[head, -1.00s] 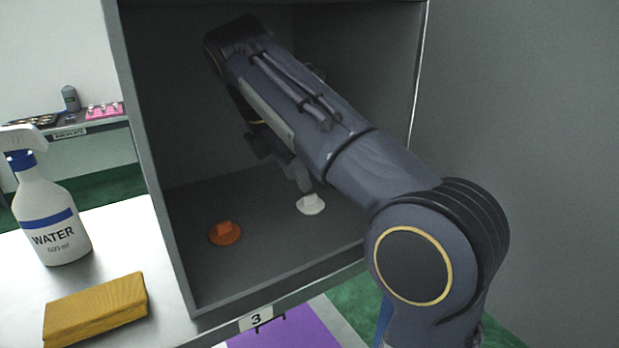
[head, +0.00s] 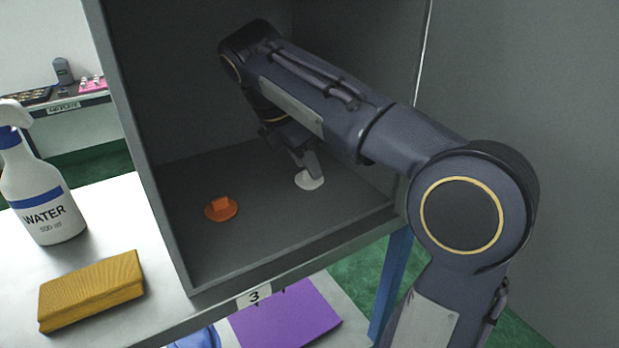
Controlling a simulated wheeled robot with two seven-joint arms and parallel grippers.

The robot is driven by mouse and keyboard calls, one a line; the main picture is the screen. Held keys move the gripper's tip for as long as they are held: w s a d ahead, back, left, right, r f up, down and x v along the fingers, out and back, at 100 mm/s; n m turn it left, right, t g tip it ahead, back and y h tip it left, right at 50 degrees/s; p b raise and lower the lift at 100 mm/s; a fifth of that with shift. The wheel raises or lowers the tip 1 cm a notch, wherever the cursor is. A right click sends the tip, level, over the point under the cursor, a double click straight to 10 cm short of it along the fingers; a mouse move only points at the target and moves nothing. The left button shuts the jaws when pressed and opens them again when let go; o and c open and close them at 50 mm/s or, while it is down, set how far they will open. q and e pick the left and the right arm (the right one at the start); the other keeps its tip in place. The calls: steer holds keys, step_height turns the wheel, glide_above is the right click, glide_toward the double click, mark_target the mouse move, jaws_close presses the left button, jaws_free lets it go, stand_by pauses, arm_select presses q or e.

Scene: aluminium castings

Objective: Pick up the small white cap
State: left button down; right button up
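The small white cap (head: 309,183) lies on the floor of the grey box, right of the orange cap (head: 221,208). My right arm reaches into the box from the right. My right gripper (head: 308,172) points down at the white cap, with its fingers over the cap's upper part and hiding it. I cannot tell whether the fingers are closed on the cap. My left gripper is not in view.
The box's side walls and front edge (head: 290,262) surround the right arm. A label with 3 sits below the edge. Left of the box are a water spray bottle (head: 42,200) and a yellow-brown block (head: 91,291). A purple sheet (head: 285,318) lies below.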

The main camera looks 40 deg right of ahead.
steer(key=shift+d+f, duration=0.2)
steer(key=shift+f, duration=0.3)
jaws_close()
steer(key=shift+r, duration=0.15)
steer(key=shift+r, duration=0.55)
steer(key=shift+s, duration=0.1)
